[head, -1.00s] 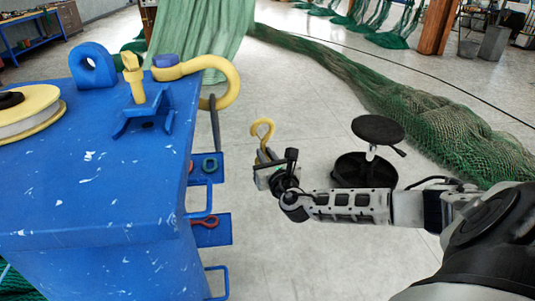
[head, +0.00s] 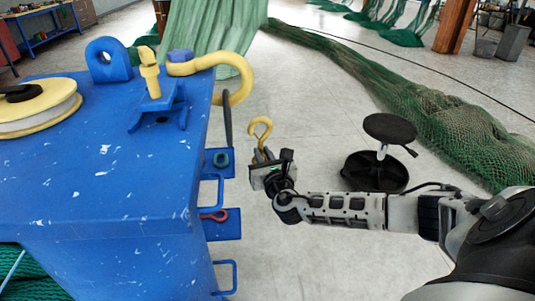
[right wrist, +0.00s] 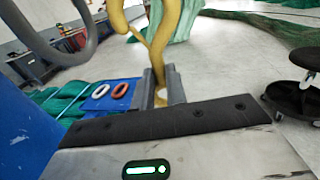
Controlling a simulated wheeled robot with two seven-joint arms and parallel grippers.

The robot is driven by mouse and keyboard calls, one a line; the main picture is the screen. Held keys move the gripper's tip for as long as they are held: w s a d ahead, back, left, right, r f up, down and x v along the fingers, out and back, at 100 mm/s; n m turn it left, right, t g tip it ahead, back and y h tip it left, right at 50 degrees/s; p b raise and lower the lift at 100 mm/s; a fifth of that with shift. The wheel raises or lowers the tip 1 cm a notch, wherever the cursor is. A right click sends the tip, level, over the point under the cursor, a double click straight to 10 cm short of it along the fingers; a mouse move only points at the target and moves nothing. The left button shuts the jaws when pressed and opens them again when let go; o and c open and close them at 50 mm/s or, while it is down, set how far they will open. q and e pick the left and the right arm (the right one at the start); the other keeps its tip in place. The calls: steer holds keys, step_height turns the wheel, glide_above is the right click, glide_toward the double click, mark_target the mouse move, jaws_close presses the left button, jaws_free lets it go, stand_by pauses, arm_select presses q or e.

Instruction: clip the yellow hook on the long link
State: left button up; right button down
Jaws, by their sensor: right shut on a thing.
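My right gripper (head: 262,168) is shut on the yellow hook (head: 260,128) and holds it upright, with its curved end on top. The hook also shows in the right wrist view (right wrist: 162,45), rising from between the fingers (right wrist: 158,92). The long link (head: 228,122) is dark grey and hangs from a big yellow shackle (head: 238,92) beside the blue block. In the right wrist view, the long link (right wrist: 52,48) curves at the upper left, apart from the hook. The hook is to the right of the link in the head view. My left gripper is out of view.
The blue block (head: 130,190) fills the left side, with blue handles (head: 212,190) and a red ring (head: 216,215) on its side. A black stool (head: 375,172) stands to the right of my gripper. Green netting (head: 420,110) lies beyond on open floor.

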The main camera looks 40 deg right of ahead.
steer(key=shift+w+a+r, duration=0.1)
steer(key=shift+w+a, duration=0.2)
steer(key=shift+a, duration=0.55)
steer(key=shift+w+a, duration=0.35)
steer(key=shift+a, duration=0.45)
steer(key=shift+w+a+r, duration=0.1)
steer(key=shift+w+a, duration=0.2)
steer(key=shift+a, duration=0.55)
steer(key=shift+a, duration=0.1)
steer(key=shift+p, duration=0.3)
